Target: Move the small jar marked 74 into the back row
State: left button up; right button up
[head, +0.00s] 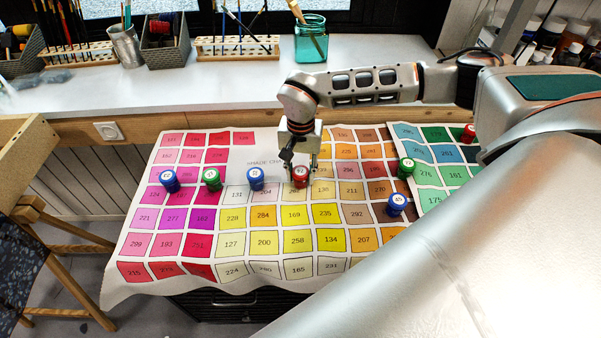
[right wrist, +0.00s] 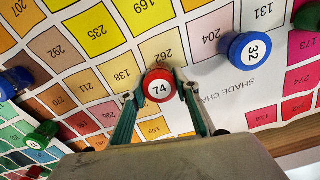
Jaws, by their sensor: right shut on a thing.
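The small red jar marked 74 (right wrist: 158,88) has a white round label on its lid. It also shows in the head view (head: 300,177), near the middle of the shade chart cloth (head: 262,140). My right gripper (right wrist: 160,95) is shut on it, one finger on each side, pointing down from above. I cannot tell whether the jar touches the cloth. It is roughly level with a blue jar marked 32 (right wrist: 250,50), a green jar (head: 211,178) and another blue jar (head: 169,179) to its left in the head view. My left gripper is not in view.
To the right stand a green jar (head: 405,167), a blue jar (head: 396,204) and, farther back, a red jar (head: 469,133). The back worktop (head: 190,78) carries brush racks, a metal cup (head: 125,45) and a teal glass jar (head: 311,38). The cloth's front part is clear.

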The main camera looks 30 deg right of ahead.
aim_at(301, 171)
jog(key=shift+f, duration=0.15)
jog(key=o, duration=1.1)
notch_tip(301, 171, up, 12)
jog(key=shift+r, duration=0.2)
jog(key=shift+s+f, duration=0.1)
